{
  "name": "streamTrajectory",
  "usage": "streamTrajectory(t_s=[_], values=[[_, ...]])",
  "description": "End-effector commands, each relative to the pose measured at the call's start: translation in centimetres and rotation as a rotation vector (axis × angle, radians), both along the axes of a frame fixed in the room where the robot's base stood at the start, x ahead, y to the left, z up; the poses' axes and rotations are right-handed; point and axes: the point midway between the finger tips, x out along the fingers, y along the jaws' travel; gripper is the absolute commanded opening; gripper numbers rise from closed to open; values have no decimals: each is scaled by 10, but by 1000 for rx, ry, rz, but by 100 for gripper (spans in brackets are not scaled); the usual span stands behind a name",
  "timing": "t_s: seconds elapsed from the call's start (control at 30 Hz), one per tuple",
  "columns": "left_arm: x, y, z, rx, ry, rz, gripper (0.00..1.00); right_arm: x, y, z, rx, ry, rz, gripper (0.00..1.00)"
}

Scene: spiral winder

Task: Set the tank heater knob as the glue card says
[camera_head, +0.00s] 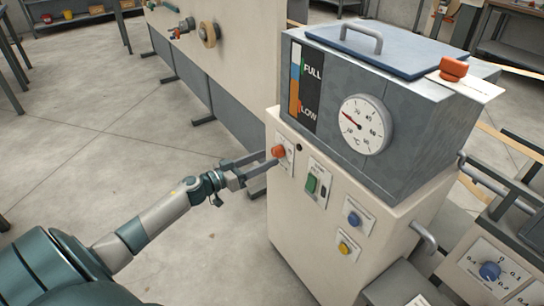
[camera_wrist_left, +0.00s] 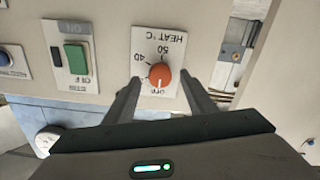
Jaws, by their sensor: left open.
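The orange-red tank heater knob (camera_head: 279,152) sits on a white plate at the upper left of the cream cabinet's front. In the wrist view the knob (camera_wrist_left: 161,75) and its plate, marked HEAT °C, appear upside down, with 40, 50 and OFF legible. Its pointer mark appears to face OFF. My left gripper (camera_head: 271,165) is open at the knob; in the wrist view its fingers (camera_wrist_left: 160,84) stand on either side of it, with gaps visible. A white card (camera_head: 482,88) lies on the tank top under a red object; its text is unreadable. My right gripper is out of view.
The grey tank (camera_head: 410,130) carries a dial thermometer (camera_head: 365,125) and a FULL/LOW level strip (camera_head: 303,85). A green switch (camera_head: 311,183), a blue knob (camera_head: 353,218) and a yellow button (camera_head: 344,247) sit near the heater knob. The floor at left is clear.

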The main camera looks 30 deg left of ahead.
Motion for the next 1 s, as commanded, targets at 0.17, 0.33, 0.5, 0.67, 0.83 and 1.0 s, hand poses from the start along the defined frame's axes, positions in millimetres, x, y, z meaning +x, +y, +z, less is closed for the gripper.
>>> streamTrajectory(t_s=[0.17, 0.33, 0.5, 0.67, 0.83, 1.0], values=[[21, -8, 1, -1, -2, 1, 50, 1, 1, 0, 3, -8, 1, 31], [31, -13, 0, -1, -1, -1, 50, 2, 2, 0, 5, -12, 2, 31], [34, -14, 0, 0, 0, 0, 50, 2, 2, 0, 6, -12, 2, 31], [34, -14, 0, 0, 0, 0, 50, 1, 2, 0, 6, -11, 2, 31], [34, -14, 0, 0, 0, 0, 22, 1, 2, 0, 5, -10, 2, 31], [34, -14, 0, 0, 0, 0, 9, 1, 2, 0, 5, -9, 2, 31]])
